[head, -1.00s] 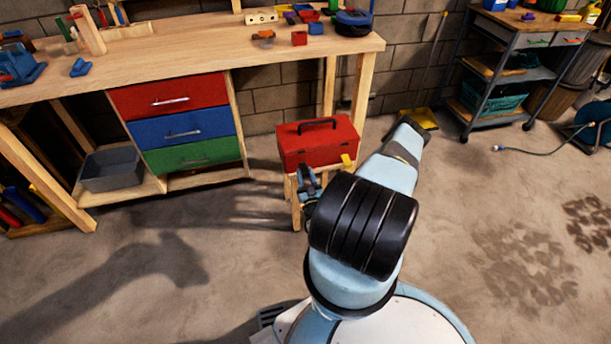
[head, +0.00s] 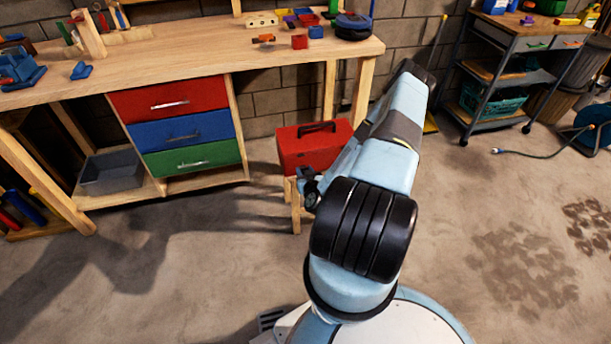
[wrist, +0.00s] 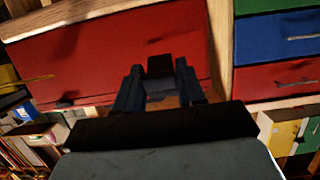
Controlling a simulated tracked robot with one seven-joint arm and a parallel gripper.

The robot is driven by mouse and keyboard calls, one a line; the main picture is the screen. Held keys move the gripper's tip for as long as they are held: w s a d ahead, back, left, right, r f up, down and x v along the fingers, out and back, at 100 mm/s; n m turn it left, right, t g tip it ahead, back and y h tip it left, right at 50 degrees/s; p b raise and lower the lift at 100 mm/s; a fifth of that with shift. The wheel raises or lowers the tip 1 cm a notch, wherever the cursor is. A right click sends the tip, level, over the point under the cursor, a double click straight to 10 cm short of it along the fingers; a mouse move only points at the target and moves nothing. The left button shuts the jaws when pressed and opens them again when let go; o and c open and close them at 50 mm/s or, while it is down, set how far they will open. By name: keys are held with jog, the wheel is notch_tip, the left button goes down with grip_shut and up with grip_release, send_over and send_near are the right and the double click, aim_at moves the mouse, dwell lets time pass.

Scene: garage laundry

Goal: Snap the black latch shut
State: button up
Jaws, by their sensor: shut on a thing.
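The red toolbox (head: 302,152) with a black carry handle (head: 318,127) stands on a small wooden stool (head: 296,212); my arm covers its right front. My gripper (head: 309,187) is low at the toolbox's front left. In the wrist view, which looks upside down, the toolbox's red face (wrist: 90,62) fills the upper left. There my gripper (wrist: 161,90) is shut on a small black block, which appears to be the black latch (wrist: 160,66), against that face. Whether the latch is fastened cannot be told.
A wooden workbench (head: 210,60) with red, blue and green drawers (head: 185,130) stands behind and left. A grey bin (head: 110,172) sits on its lower shelf. A cart (head: 520,45) stands back right.

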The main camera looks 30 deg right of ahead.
aim_at(303, 167)
jog(key=g, duration=0.1)
jog(key=r+g, duration=0.1)
jog(key=shift+w+d+r+g+y, duration=0.1)
jog(key=shift+w+r+g+y, duration=0.2)
jog(key=shift+w+y, duration=0.1)
jog(key=g, duration=0.1)
jog(key=w+r+g, duration=0.1)
jog(key=shift+d+g+y, duration=0.15)
jog(key=shift+g+y, duration=0.25)
jog(key=shift+w+d+r+g+y, duration=0.1)
jog(key=shift+w+r+g+y, duration=0.15)
jog(key=shift+g, duration=0.65)
jog(key=shift+w+d+r+g+y, duration=0.15)
jog(key=shift+w+g+y, duration=0.15)
jog(key=shift+g, duration=0.6)
jog(key=o, duration=1)
jog(key=shift+c, duration=0.2)
jog(key=shift+r, duration=0.1)
jog(key=v, duration=1.3)
jog(key=shift+r, duration=0.25)
jog(key=shift+a, duration=0.1)
